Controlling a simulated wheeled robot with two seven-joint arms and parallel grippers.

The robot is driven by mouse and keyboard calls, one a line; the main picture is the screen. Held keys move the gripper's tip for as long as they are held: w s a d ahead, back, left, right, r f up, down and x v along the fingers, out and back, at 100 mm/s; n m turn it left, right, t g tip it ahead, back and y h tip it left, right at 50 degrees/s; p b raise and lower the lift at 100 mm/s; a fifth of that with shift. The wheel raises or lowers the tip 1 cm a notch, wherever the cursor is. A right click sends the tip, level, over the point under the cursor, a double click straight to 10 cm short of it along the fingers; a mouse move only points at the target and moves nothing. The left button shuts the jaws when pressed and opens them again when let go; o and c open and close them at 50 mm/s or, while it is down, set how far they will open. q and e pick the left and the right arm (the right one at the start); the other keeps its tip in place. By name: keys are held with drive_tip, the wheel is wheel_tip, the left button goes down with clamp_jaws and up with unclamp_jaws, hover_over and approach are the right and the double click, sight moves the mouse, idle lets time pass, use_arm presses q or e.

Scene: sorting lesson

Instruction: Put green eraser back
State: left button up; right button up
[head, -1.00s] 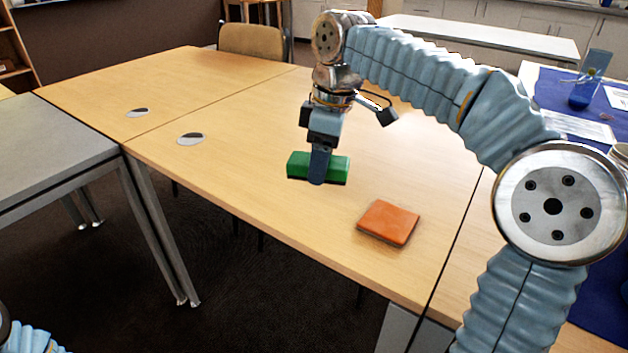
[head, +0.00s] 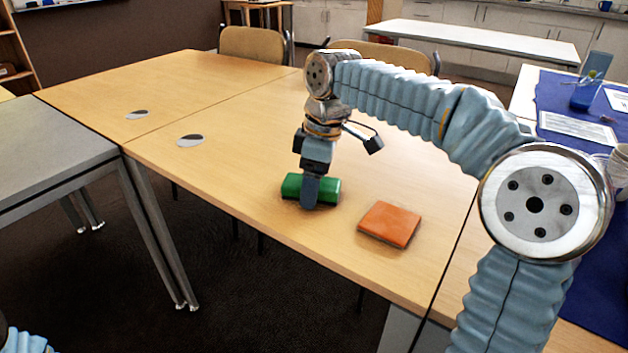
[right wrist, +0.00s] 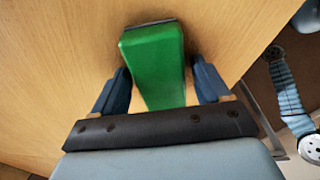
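The green eraser (head: 331,190) is a green block at or just above the wooden table, left of and behind the orange eraser. My right gripper (head: 310,194) points down over it, with one finger crossing the eraser's near side. In the right wrist view the eraser (right wrist: 155,62) lies between the two fingers (right wrist: 160,80). The eraser's underside and any thin gap to the table are hidden. My left gripper is out of view.
An orange square block (head: 390,224) lies right of the green eraser, near the table's front edge. Two grey oval discs (head: 190,141) are set in the table (head: 235,105) at left. Free tabletop surrounds the eraser. A blue cloth (head: 565,120) covers the table at far right.

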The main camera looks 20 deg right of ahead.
sight(323, 184)
drive_tip(key=shift+o, duration=0.6)
drive_tip(key=shift+r, duration=0.15)
drive_tip(key=shift+r, duration=0.3)
wheel_tip(323, 184, up, 11)
drive_tip(key=s+d+p, duration=0.1)
drive_tip(key=p, duration=0.2)
drive_tip(key=shift+d+r, duration=0.2)
drive_tip(key=shift+d, duration=0.05)
